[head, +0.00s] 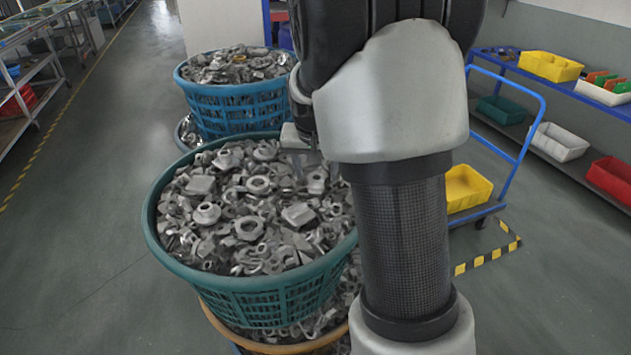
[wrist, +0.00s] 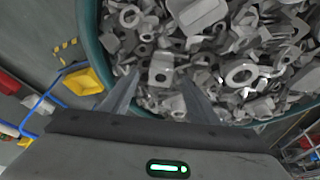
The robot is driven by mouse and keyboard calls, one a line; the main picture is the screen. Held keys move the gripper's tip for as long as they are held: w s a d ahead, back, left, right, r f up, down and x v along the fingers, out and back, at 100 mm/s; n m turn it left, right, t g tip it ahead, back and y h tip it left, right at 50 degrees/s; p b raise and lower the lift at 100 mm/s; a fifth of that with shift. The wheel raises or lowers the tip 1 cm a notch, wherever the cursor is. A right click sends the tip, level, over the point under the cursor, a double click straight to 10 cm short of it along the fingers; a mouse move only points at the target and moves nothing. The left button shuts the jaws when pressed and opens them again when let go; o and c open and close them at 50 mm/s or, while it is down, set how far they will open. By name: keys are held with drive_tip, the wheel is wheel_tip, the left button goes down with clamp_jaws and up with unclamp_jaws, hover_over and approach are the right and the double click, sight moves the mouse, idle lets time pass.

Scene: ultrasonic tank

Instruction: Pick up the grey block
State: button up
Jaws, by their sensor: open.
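My gripper (wrist: 160,82) is open over the teal basket (wrist: 92,40) of metal parts, with its two fingers pointing down into the view. In the head view, my arm hides most of it. A plain light grey block (head: 298,214) with rounded corners lies on top of the heap; it appears to be the one at the top of the wrist view (wrist: 203,14), off to the side of the fingers. A smaller grey piece with a hole (wrist: 161,68) shows between the fingertips. I cannot tell for certain which piece is the grey block. Nothing is held.
The teal basket's rim (head: 150,222) surrounds the heap of rings and brackets. A blue basket (head: 236,108) of similar parts stands behind. A blue trolley frame (head: 520,150) and a yellow bin (head: 465,188) stand at right. The floor at left is clear.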

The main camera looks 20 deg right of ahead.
drive_tip(key=shift+x, duration=1.4)
drive_tip(key=c, duration=1.2)
